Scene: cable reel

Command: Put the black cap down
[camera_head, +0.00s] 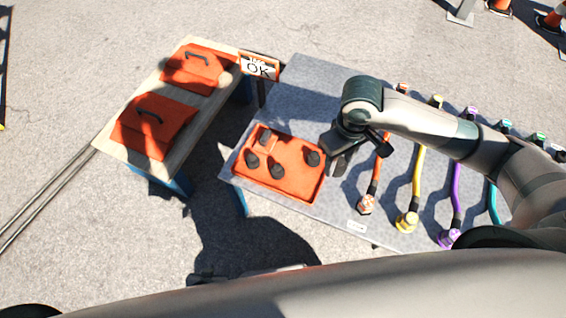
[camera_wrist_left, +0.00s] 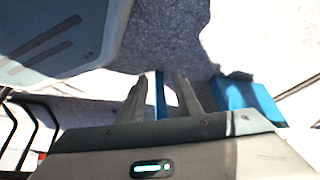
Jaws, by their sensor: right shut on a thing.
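An orange tray (camera_head: 305,188) lies on the left part of the grey table. Several black caps stand in it, including one at the back (camera_head: 265,137), one at the front (camera_head: 278,171) and one at the right (camera_head: 311,157), close to my right gripper. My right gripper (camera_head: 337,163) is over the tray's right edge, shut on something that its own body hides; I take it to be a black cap. My left gripper (camera_wrist_left: 160,98) shows in the left wrist view with its fingers apart and nothing between them, below the table level.
Orange, yellow, purple and teal cables (camera_head: 417,175) lie in a row on the grey table (camera_head: 305,85), right of the tray. A wooden bench (camera_head: 111,146) with two orange lids and an OK sign (camera_head: 258,69) stand left. Bare table lies behind the tray.

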